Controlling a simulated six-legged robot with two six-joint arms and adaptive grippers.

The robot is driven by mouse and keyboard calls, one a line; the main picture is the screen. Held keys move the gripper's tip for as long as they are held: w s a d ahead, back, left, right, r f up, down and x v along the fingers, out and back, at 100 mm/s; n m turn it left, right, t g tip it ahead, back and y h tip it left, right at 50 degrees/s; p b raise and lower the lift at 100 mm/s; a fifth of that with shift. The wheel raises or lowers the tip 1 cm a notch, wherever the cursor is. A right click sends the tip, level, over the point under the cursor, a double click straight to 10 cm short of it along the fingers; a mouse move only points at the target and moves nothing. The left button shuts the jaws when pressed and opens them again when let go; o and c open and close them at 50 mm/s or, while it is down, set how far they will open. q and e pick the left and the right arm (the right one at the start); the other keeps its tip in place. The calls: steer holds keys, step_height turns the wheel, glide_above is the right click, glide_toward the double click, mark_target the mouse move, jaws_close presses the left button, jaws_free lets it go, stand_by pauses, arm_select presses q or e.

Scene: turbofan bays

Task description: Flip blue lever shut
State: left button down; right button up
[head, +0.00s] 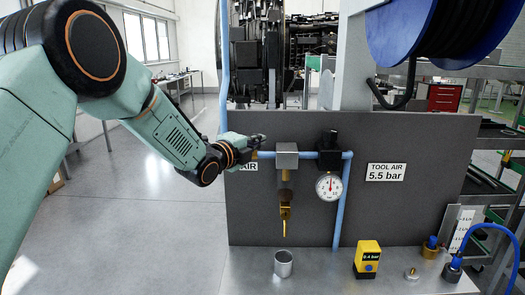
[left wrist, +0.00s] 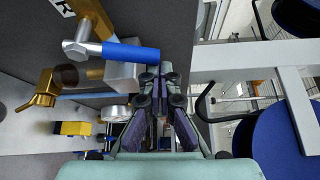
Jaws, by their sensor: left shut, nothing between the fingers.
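The blue lever (left wrist: 130,50) shows in the left wrist view as a blue sleeve on a silver arm, reaching from the brass valve (left wrist: 93,17) on the dark panel. In the head view I cannot make out the lever; my left gripper and wrist cover that spot. My left gripper (head: 262,139) is in front of the panel, left of the grey filter block (head: 287,156). In the left wrist view its fingers (left wrist: 160,76) are shut and empty, close to the lever's free end. I cannot tell whether they touch it. My right gripper is in neither view.
A gauge (head: 329,186) and black regulator (head: 330,150) are on the panel (head: 410,210) right of the filter. A metal cup (head: 283,262) and a yellow 5.4 bar block (head: 367,259) stand on the shelf below. A blue hose reel (head: 430,30) hangs at upper right.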

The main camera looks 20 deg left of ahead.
arm_select(q)
steer(key=b, duration=0.1)
steer(key=a+n+t+b, duration=0.1)
steer(key=a+n+b, duration=0.1)
steer(key=shift+s+a+r, duration=0.25)
steer(key=shift+s, duration=0.1)
steer(key=shift+a+r, duration=0.1)
steer(key=shift+a, duration=0.05)
steer(key=shift+b, duration=0.3)
